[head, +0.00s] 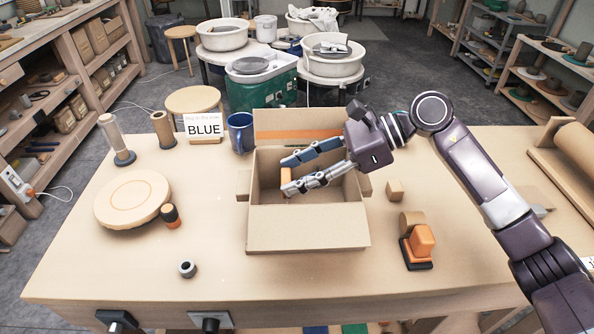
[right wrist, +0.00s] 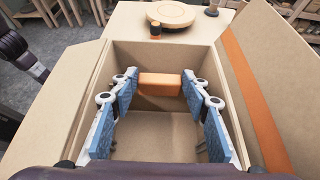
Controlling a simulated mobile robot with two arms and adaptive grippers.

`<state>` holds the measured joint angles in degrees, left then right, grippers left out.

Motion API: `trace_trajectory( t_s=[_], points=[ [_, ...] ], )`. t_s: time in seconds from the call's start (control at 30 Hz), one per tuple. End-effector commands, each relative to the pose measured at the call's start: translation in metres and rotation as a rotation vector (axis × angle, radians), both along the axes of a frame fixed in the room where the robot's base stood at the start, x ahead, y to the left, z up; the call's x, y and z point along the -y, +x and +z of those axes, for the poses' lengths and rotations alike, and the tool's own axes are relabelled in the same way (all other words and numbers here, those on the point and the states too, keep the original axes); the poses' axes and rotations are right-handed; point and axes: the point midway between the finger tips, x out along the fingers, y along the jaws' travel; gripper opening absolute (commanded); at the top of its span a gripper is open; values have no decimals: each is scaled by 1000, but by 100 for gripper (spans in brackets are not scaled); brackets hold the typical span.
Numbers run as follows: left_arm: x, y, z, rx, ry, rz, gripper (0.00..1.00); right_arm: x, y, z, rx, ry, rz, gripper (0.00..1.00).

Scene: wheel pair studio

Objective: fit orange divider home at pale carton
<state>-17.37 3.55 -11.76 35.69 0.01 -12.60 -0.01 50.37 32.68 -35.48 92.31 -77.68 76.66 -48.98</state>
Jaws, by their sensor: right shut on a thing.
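The pale carton (head: 308,230) stands open near the middle of the table, its flaps spread outward. An orange stripe runs along its back flap. The orange divider (head: 286,182) is at the left part of the carton's inside, between the fingertips of my right gripper (head: 287,174). In the right wrist view my right gripper (right wrist: 160,82) is shut on the orange divider (right wrist: 160,86), which lies across between its fingers inside the carton (right wrist: 155,138). The divider's lower edge and its contact with the carton wall are unclear. My left gripper is not in view.
A blue mug (head: 240,130) and a card reading BLUE (head: 203,130) stand behind the carton's left side. A round board (head: 132,198) lies at left. A small wooden block (head: 395,190) and an orange-and-black object (head: 420,245) are at right. The front table is mostly clear.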

Motion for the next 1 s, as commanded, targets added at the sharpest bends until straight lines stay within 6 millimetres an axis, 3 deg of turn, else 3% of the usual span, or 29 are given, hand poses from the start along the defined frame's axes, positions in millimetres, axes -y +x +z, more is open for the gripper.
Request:
trace_trajectory(
  t_s=[0.13,0.17,0.33,0.67,1.0],
  points=[
    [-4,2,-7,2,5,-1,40,0,0,-7,0,0,0,17],
    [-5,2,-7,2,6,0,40,0,0,-7,0,0,-1,44],
    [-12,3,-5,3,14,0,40,0,0,-5,0,0,0,62],
    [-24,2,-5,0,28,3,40,2,0,-4,0,0,-1,63],
    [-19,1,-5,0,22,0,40,42,1,17,0,-1,-4,63]
  ],
)
